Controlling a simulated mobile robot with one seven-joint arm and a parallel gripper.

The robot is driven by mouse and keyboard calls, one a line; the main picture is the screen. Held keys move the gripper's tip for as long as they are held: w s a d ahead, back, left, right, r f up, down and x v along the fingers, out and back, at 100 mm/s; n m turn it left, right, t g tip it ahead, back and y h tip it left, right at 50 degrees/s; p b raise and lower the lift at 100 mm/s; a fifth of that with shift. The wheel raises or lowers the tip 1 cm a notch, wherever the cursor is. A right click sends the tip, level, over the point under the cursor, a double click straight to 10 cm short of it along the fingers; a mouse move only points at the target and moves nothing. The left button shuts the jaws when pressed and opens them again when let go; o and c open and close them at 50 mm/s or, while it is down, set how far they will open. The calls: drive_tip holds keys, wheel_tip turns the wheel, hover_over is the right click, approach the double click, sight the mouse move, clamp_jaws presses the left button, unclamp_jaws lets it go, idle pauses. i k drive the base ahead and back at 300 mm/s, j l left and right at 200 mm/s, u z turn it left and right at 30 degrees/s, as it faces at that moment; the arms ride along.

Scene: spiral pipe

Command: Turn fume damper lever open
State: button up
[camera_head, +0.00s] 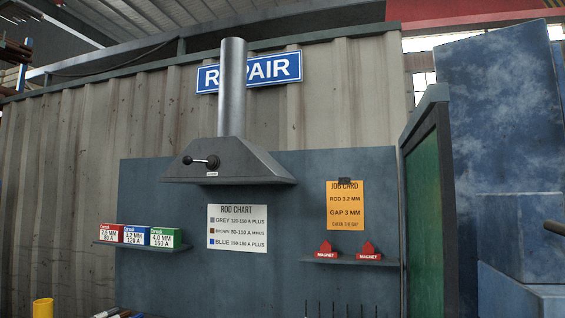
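The fume damper lever (200,161) sits on the front face of the grey fume hood (232,163). It is a short dark bar with a black knob at its left end and a round pivot at its right end, lying roughly level. A small pale label (212,174) is below the pivot, too small to read. A round duct (232,88) rises from the hood. My gripper is not in view.
The hood is on a blue-grey panel with a rod chart (238,227), a shelf of rod boxes (136,235) at left, and red magnets (368,251) under an orange job card (345,205). A green framed screen (425,220) stands at right. A yellow cylinder (43,307) is at lower left.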

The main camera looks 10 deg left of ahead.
sight(186, 160)
drive_tip(key=i+j+u, duration=0.15)
drive_tip(key=u, duration=1.1)
drive_tip(key=i, duration=0.1)
drive_tip(key=i+j+z, duration=0.1)
drive_tip(key=z, duration=0.3)
drive_tip(key=i+j+z, duration=0.1)
drive_tip(key=j+z, duration=0.7)
drive_tip(key=j, duration=0.35)
drive_tip(key=j+z, duration=0.15)
drive_tip(key=j, duration=1.55)
